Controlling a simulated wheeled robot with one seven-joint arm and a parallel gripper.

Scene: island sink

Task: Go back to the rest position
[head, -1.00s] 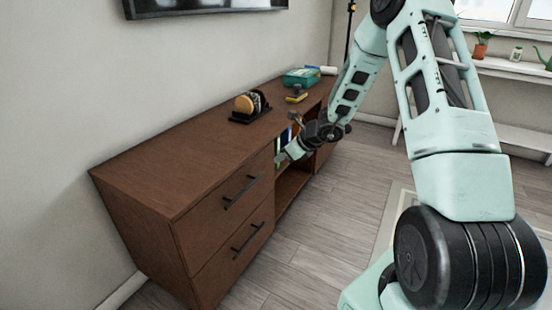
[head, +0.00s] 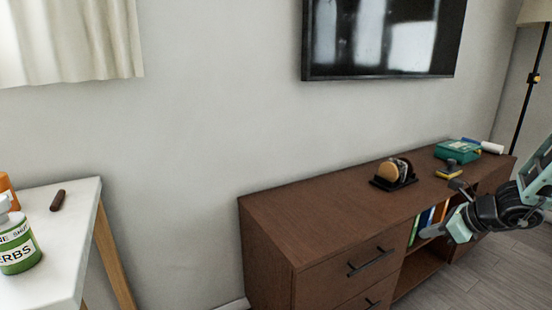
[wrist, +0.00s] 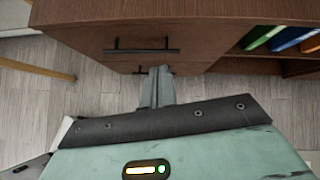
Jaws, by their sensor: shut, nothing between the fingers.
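My gripper (head: 438,231) is at the right of the head view, in front of the brown cabinet (head: 300,215) near its open shelf. In the wrist view my gripper (wrist: 160,72) points toward the cabinet's drawer front (wrist: 95,40), with the fingers together and nothing between them. Floor shows around the fingers in that view. I cannot tell from these views how close the fingertips are to the drawer front.
Books (head: 427,218) stand in the open shelf. A dark holder with round items (head: 395,172) and a green box (head: 457,151) sit on the cabinet top. A white table (head: 60,240) with a green bottle (head: 18,245) stands at left. A television (head: 385,40) hangs above.

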